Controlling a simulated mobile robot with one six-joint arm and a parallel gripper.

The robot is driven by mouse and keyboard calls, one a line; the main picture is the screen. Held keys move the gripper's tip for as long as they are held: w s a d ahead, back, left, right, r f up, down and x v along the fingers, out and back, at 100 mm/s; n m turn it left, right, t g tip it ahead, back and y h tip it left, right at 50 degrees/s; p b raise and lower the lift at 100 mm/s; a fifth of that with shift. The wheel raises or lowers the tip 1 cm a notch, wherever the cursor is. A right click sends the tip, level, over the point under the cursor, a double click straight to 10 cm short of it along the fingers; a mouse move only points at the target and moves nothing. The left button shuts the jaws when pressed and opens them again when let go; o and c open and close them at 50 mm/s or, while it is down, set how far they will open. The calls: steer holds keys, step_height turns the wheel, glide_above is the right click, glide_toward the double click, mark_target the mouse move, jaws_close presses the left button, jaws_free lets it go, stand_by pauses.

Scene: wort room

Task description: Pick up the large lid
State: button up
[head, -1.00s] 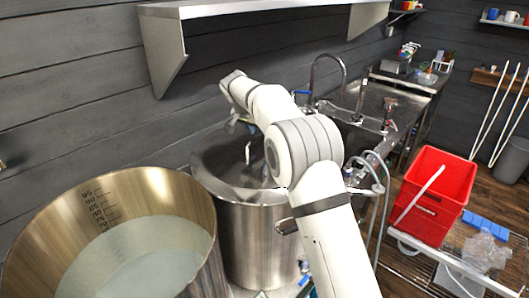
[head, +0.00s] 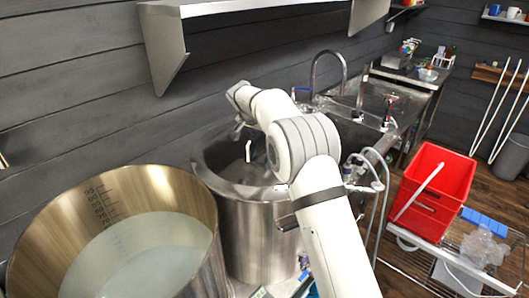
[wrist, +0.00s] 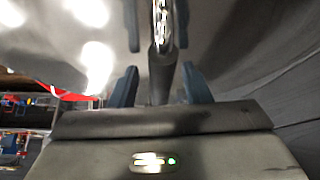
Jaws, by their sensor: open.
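The large lid appears as a shiny grey metal surface (wrist: 225,50) filling much of the wrist view. A polished bar-like handle (wrist: 160,50) stands out from it. My gripper (wrist: 160,75) is open, with one blue finger on each side of the bar; I cannot tell whether either finger touches it. Finger-like shapes higher up look like reflections in the metal. In the head view my gripper (head: 239,131) points down at the middle steel kettle (head: 250,235), near its top. My arm hides the kettle's right part, and the lid's outline is unclear there.
A large open kettle (head: 205,215) with pale liquid stands at front left. A wall shelf (head: 250,8) hangs above. A sink faucet (head: 330,60) and hoses are behind and right of my arm. A red crate (head: 437,190) sits on a rack at right.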

steer(key=shift+f, duration=0.1)
steer(key=shift+c, duration=0.3)
jaws_close()
steer(key=shift+w, duration=0.1)
stand_by(0.4)
